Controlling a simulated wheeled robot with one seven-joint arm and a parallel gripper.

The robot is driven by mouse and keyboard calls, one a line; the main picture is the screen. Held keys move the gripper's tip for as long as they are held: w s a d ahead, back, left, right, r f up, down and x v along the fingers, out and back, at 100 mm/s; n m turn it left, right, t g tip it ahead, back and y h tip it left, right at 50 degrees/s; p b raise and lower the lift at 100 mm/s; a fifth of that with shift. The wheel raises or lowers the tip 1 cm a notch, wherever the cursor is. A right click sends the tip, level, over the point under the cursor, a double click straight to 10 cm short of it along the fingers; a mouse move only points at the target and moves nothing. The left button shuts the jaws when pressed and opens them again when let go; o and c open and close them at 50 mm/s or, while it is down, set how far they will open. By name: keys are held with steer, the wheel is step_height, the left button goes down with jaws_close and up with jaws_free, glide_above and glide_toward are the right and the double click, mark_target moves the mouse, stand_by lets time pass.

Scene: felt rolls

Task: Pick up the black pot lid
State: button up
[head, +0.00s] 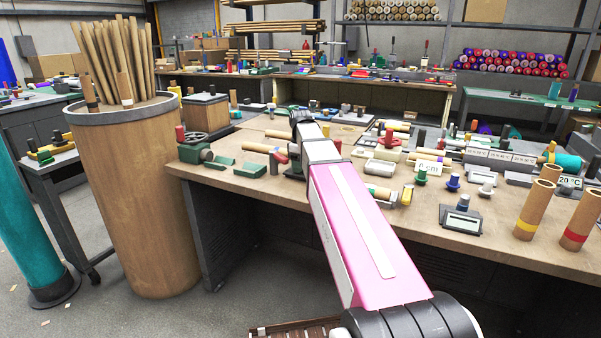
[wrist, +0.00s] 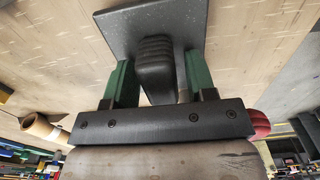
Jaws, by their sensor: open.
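In the wrist view, a dark grey-black square plate with a thick ridged knob in its middle fits the black pot lid (wrist: 120,25). It lies on a pale wooden tabletop. My gripper (wrist: 158,62) has two green fingers, one on each side of the knob. The fingers are apart, with the knob between them; a gap shows on the left, while contact on the right is hard to tell. In the head view my pink and white arm reaches over the workbench, and I cannot make out the lid there.
The workbench (head: 450,238) is crowded with small tools. A green vise (head: 195,150) stands left of my arm, with green blocks (head: 250,170) beside it. Cardboard tubes (head: 535,208) stand at the right. A large brown drum (head: 145,200) holding long rolls stands left of the bench.

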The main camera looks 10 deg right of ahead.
steer(key=c, duration=0.9)
steer(key=shift+c, duration=0.2)
steer(key=shift+r, duration=1.1)
steer(key=shift+r, duration=2.45)
jaws_close()
